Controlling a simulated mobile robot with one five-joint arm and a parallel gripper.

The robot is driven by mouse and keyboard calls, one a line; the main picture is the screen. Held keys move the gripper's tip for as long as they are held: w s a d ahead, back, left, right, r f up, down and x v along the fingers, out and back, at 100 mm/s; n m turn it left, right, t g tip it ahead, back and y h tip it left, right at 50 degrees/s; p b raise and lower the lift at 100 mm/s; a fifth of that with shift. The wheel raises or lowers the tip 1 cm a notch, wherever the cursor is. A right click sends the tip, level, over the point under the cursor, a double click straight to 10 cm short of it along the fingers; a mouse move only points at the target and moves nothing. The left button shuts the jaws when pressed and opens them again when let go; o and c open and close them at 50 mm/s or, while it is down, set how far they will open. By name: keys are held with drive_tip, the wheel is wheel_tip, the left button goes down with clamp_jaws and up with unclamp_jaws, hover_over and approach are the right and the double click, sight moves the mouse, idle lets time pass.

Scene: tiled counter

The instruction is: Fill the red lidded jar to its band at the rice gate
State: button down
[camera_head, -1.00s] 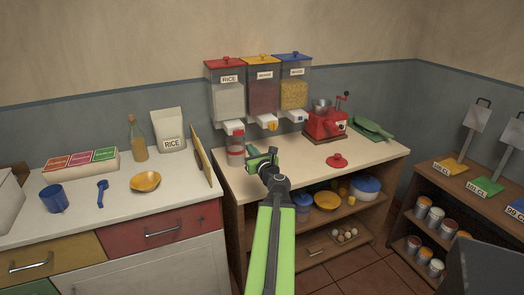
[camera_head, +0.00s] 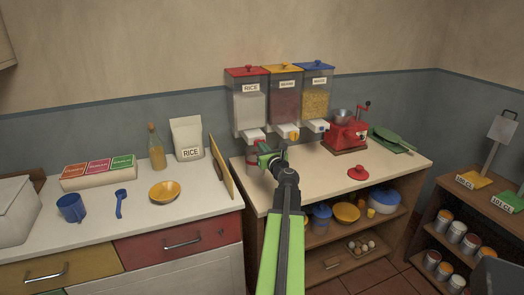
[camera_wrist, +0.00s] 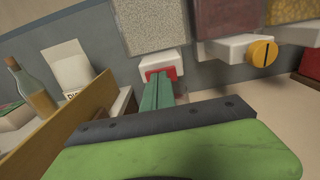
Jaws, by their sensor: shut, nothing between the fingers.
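The rice dispenser (camera_head: 249,106) has a red lid and a RICE label. Below it is a white spout (camera_head: 252,133); its red gate part (camera_wrist: 165,71) shows in the wrist view. The jar (camera_head: 250,157), clear with red on it, stands on the counter under this spout, partly hidden by my gripper; its fill level cannot be told. The jar's red lid (camera_head: 358,172) lies apart on the counter at right. My gripper (camera_head: 264,153) is shut and empty in front of the spout. Its green fingertips (camera_wrist: 158,93) overlap the red gate in the wrist view; contact cannot be told.
Two more dispensers, yellow-lidded (camera_head: 285,102) and blue-lidded (camera_head: 317,98), hang to the right. A red grinder (camera_head: 346,132) stands beyond them. An upright wooden board (camera_head: 220,166) stands left of the jar. The counter (camera_head: 322,178) is clear between jar and lid.

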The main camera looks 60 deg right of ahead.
drive_tip(key=shift+w, duration=0.1)
drive_tip(key=shift+x, duration=1.25)
drive_tip(key=shift+d+r, duration=0.1)
idle(4.5)
